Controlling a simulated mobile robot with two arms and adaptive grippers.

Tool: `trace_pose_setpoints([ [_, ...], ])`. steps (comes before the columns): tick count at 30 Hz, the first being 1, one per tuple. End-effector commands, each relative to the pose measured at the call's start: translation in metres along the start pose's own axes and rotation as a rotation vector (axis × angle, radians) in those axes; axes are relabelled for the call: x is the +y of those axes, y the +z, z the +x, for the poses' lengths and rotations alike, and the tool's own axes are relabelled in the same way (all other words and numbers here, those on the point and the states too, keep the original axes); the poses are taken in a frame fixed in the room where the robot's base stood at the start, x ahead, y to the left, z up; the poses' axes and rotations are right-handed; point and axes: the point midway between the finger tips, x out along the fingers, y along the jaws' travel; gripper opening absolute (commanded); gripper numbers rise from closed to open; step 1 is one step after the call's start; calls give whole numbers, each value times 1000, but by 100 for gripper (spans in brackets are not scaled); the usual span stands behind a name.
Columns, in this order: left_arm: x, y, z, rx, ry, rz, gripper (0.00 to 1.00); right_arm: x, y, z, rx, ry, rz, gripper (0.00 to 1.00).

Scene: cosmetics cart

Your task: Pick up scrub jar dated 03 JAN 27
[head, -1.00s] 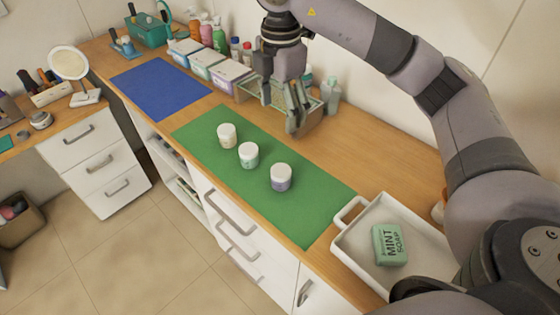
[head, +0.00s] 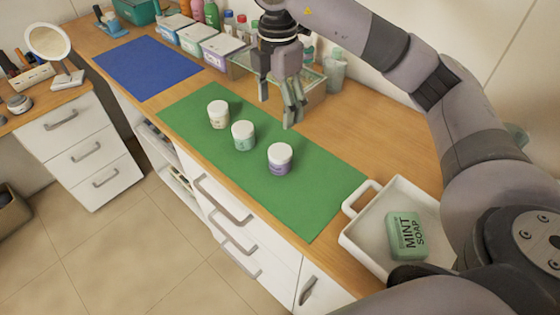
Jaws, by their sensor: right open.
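Three small white-lidded jars stand upright in a row on the green mat (head: 310,207). The left jar (head: 218,116) has a cream body, the middle jar (head: 243,137) a pale green body, and the right jar (head: 280,161) a purple body. Their labels are too small to read, so I cannot tell which one is dated 03 JAN 27. My right gripper (head: 279,112) is open and empty, pointing down above the back edge of the mat, behind the jars and apart from them. My left gripper is not in view.
A white tray (head: 352,244) with a green mint soap (head: 407,236) stands at the right. A blue mat (head: 148,68) lies bare at the left. Lidded boxes (head: 222,50), bottles and a glass-topped box (head: 312,92) line the wall.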

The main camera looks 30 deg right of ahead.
Motion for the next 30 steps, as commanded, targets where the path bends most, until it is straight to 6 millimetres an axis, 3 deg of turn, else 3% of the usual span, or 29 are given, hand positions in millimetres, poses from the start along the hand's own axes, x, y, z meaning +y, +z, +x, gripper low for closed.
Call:
trace_pose_setpoints([
  [4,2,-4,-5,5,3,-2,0,-2,0,31,1,-8,1,71],
  [12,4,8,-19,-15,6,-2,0,-2,0,85,0,-5,0,71],
  [23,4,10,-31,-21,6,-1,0,-1,2,116,0,-5,2,71],
  [30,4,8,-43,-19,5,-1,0,-1,4,151,0,-3,1,71],
])
